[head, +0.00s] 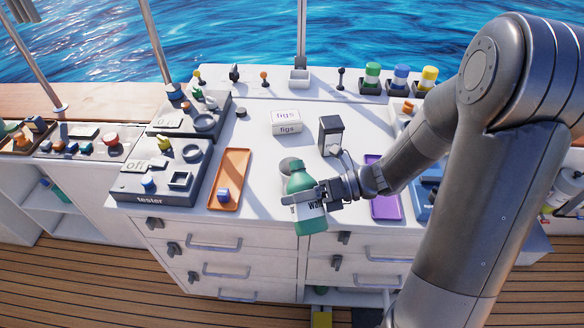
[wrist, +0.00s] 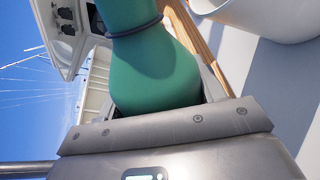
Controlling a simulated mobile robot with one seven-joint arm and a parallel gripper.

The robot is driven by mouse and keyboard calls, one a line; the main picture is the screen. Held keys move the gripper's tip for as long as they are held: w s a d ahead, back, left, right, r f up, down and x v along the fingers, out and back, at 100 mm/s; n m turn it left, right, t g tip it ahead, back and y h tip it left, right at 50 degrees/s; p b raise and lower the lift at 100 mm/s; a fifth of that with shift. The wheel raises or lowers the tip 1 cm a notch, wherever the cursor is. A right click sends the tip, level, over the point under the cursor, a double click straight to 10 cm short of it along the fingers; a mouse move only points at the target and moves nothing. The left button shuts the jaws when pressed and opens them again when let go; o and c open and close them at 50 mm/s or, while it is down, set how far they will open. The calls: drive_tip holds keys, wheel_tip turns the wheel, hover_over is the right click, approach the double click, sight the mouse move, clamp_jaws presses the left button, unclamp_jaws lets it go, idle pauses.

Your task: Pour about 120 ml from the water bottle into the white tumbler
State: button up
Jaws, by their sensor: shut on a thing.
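My gripper (head: 306,195) is shut on the green water bottle (head: 300,182) near the front edge of the white counter. The bottle leans slightly, and its white label with dark letters is partly covered by my fingers. In the wrist view the green bottle (wrist: 155,70) fills the space between my jaws, with a dark band across it. A white rounded vessel, apparently the tumbler (wrist: 262,14), stands close to the bottle at the upper right there, cut off by the frame. In the head view a grey round shape (head: 288,164) shows just behind the bottle; I cannot tell whether it is the tumbler.
A black box-shaped container (head: 331,134) and a white figs box (head: 286,123) stand behind. An orange tray (head: 231,170) lies left, beside the tester box (head: 160,178). A purple tray (head: 385,206) lies right, partly behind my arm. Several coloured jars line the back right.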

sight(308, 181)
drive_tip(key=shift+w+n, duration=0.15)
drive_tip(key=shift+n, duration=0.15)
drive_tip(key=r, duration=0.1)
drive_tip(key=r+n, duration=0.1)
drive_tip(key=r, duration=0.1)
drive_tip(key=shift+w+a+r+t, duration=0.2)
drive_tip(key=shift+w+r+t, duration=0.1)
drive_tip(key=shift+w, duration=0.05)
drive_tip(key=shift+w+r+n+y, duration=0.2)
drive_tip(key=shift+n+y, duration=0.2)
drive_tip(key=shift+n, duration=0.4)
drive_tip(key=shift+s+f+n+t+y, duration=0.2)
drive_tip(key=shift+f+n+t+y, duration=0.1)
drive_tip(key=shift+f+n, duration=0.35)
drive_tip(key=shift+s+d+n, duration=0.1)
drive_tip(key=shift+s+n, duration=0.1)
drive_tip(key=shift+n, duration=0.75)
drive_tip(key=shift+s+f+n+t+y+b, duration=0.15)
drive_tip(key=shift+f+n+y, duration=0.2)
drive_tip(key=shift+f+n, duration=0.5)
drive_tip(key=shift+s+f+n+t+y+b, duration=0.15)
drive_tip(key=shift+f+n+y, duration=0.2)
drive_tip(key=shift+f+n, duration=0.5)
drive_tip(key=shift+r, duration=0.1)
drive_tip(key=shift+w+r, duration=0.1)
